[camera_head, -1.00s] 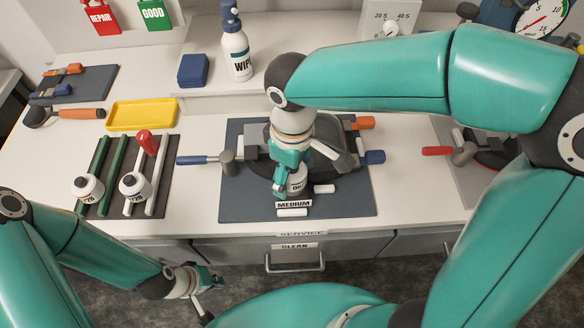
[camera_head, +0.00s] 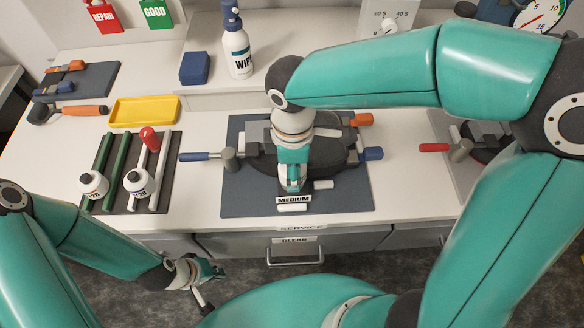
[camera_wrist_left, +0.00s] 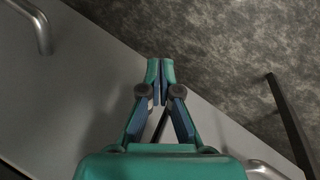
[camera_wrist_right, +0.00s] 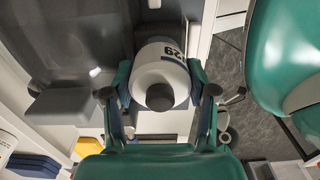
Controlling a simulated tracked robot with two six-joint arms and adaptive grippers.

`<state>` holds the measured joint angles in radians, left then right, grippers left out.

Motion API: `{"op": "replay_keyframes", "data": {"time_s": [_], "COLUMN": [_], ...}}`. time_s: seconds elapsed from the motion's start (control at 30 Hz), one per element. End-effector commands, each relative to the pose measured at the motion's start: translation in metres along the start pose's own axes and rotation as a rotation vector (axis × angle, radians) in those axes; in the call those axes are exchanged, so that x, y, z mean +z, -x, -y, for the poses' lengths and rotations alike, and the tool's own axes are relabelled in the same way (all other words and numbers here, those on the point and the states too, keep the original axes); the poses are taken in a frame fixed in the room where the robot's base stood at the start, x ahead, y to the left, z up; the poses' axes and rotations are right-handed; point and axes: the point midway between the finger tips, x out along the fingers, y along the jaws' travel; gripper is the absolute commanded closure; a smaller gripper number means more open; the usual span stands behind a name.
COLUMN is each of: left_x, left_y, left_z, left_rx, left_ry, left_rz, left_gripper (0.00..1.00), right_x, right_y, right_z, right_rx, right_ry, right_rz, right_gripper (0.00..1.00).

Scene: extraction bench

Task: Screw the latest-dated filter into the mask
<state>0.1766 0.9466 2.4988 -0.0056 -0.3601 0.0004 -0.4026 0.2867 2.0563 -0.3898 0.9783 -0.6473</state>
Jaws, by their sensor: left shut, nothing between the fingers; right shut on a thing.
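My right gripper (camera_head: 292,184) is shut on a white filter (camera_wrist_right: 160,72) with a dark centre knob. Its label shows "29" in the right wrist view; the rest of the date cannot be read. The gripper holds it at the front of the dark mask (camera_head: 332,152), which lies on the grey mat; the arm hides the contact between them. Two other white filters, a left one (camera_head: 93,184) and a right one (camera_head: 138,182), sit on the rails, with labels seeming to end in 28. My left gripper (camera_wrist_left: 160,70) is shut and empty in front of the bench.
A blue-handled clamp (camera_head: 205,156) stands left of the mask, and a "MEDIUM" label (camera_head: 293,199) is in front. A yellow tray (camera_head: 145,110) and wipes bottle (camera_head: 237,52) stand behind.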

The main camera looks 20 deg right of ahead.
Motion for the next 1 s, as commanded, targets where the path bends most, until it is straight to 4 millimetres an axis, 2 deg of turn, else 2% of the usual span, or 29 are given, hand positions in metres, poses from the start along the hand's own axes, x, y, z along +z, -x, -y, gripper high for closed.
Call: {"op": "replay_keyframes", "data": {"time_s": [0.03,0.07,0.27,0.9,0.93,1.0], "left_x": [0.0,0.0,0.0,0.0,0.0,0.0], "left_y": [0.0,0.0,-0.004,-0.033,-0.033,-0.031], "left_z": [0.0,0.0,0.002,0.012,0.012,0.011], "left_rx": [0.0,0.0,0.0,0.0,0.0,0.0], "left_ry": [0.0,0.0,0.0,0.0,0.0,0.0], "left_rz": [0.0,0.0,0.0,0.0,0.0,0.0], "left_gripper": [1.0,1.0,1.0,1.0,1.0,1.0], "right_x": [0.0,0.0,0.0,0.0,0.0,0.0], "right_y": [0.0,0.0,-0.001,-0.002,-0.001,0.0], "right_z": [0.0,0.0,-0.001,-0.001,-0.001,-0.001], "right_rx": [0.001,0.001,0.003,0.002,0.002,0.001], "right_ry": [0.0,0.0,-0.075,-1.073,-1.098,-1.088], "right_rz": [-0.001,-0.001,-0.001,-0.003,-0.003,-0.003], "right_gripper": [0.8,0.85,0.85,0.84,0.4,0.29]}}
